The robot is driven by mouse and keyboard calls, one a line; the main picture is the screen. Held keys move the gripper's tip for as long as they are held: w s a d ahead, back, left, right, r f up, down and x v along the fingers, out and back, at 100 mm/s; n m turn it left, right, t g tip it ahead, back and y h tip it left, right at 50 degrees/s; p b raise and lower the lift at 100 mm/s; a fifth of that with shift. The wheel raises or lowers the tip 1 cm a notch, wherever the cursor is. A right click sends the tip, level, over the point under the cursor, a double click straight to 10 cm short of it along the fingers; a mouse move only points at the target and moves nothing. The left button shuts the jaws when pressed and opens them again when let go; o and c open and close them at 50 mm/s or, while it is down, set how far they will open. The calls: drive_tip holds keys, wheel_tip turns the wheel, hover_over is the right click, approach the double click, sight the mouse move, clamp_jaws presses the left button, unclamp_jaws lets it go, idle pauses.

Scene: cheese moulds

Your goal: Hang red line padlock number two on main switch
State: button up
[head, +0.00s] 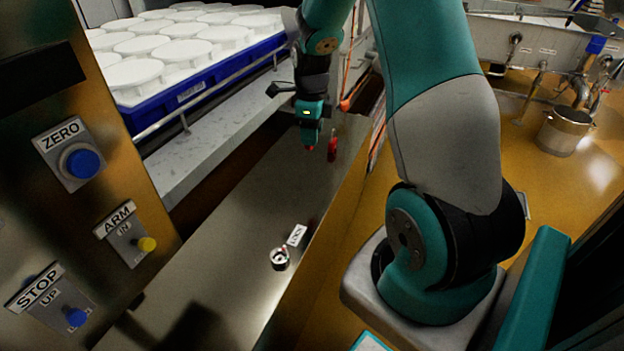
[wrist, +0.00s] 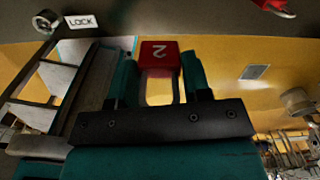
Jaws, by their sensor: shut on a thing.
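My gripper (head: 311,143) is shut on a red padlock, which shows the number 2 (wrist: 160,49) upside down between the teal fingers in the wrist view. In the head view only a little red of this padlock (head: 310,149) shows below the fingertips. A round metal fitting (head: 280,259) with a bit of red stands beside a white LOCK label (head: 297,235) on the grey metal surface, apart from and below my gripper in the head view. I take it to be the main switch, but its label names only LOCK. It also shows at the wrist view's top left (wrist: 45,20).
A second red padlock (head: 332,147) is just right of my gripper; part of it shows at the wrist view's top right (wrist: 275,6). A control panel with ZERO, ARM and STOP buttons (head: 80,162) stands left. White moulds (head: 135,76) fill a blue tray behind.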

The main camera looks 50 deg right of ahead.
wheel_tip(320, 180, down, 14)
drive_tip(key=shift+f+b, duration=0.1)
drive_tip(key=shift+b, duration=0.25)
drive_tip(key=shift+f, duration=0.1)
drive_tip(key=o, duration=0.9)
drive_tip(key=shift+o, duration=0.2)
drive_tip(key=shift+f, duration=0.1)
